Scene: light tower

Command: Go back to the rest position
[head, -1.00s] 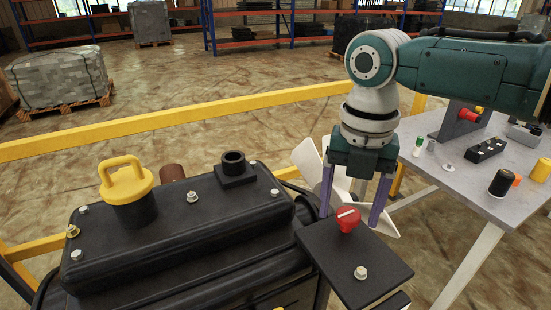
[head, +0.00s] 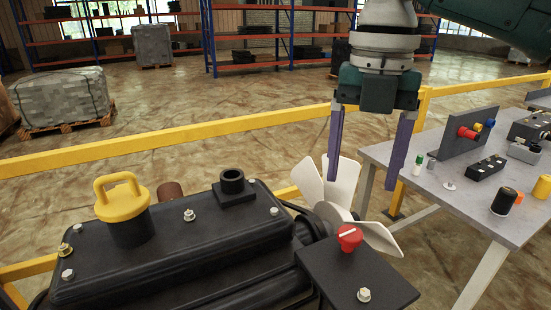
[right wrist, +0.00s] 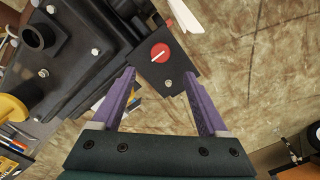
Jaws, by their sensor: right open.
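My right gripper (head: 366,172) is open and empty, its two purple fingers pointing down above the black box at the engine's right end. In the right wrist view the gripper (right wrist: 163,88) also shows open, with nothing between its fingers. A red knob (head: 349,237) with a white line sits on the black box (head: 362,276), below and apart from the fingertips. In the right wrist view the red knob (right wrist: 160,53) lies beyond the fingers. My left gripper is in neither view.
The black engine (head: 160,245) with a yellow-handled cap (head: 121,205) fills the lower left. A white fan (head: 335,190) stands behind the box. A grey table (head: 455,198) with several small parts is at right. A yellow rail (head: 200,127) crosses behind.

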